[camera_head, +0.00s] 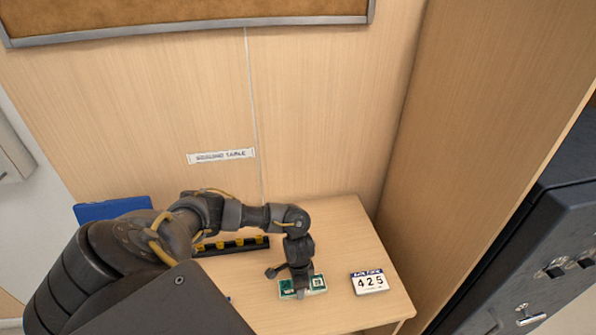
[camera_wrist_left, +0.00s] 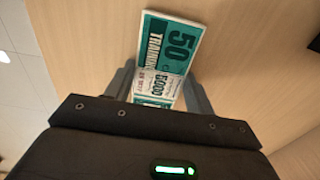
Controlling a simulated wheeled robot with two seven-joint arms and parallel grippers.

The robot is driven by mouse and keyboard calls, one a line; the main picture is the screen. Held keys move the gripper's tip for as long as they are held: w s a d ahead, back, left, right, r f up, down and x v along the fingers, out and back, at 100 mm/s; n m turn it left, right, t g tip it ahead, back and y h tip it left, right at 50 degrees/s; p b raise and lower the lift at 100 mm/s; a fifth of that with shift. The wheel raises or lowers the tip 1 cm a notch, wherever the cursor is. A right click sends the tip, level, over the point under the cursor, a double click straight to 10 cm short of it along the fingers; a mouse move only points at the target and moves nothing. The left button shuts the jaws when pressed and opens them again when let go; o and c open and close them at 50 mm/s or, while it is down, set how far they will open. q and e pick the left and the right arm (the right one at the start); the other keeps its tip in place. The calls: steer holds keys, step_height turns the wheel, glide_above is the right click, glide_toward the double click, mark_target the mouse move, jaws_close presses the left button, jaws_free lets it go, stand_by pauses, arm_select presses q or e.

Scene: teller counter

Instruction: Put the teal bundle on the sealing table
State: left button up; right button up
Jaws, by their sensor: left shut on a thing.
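The teal bundle (camera_head: 317,283) is a flat teal and white packet with a white band. My left gripper (camera_head: 300,291) reaches down over its middle and is shut on it. In the left wrist view the bundle (camera_wrist_left: 172,42) shows "50" and "5000" and lies between the two fingers of the left gripper (camera_wrist_left: 158,88). The bundle is at or just above the pale wooden table (camera_head: 345,235); I cannot tell if it touches. A wall label (camera_head: 221,156) above the table ends in "TABLE"; its first word is blurred. My right gripper is out of view.
A black rack with yellow parts (camera_head: 240,245) and a blue item (camera_head: 112,208) are at the back left. A wooden panel (camera_head: 470,130) borders the table's right. The table's back right is clear.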

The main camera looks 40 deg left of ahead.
arm_select(q)
steer(key=o, duration=1)
step_height(320, 180, up, 12)
steer(key=shift+r+p, duration=0.1)
steer(key=shift+p, duration=1)
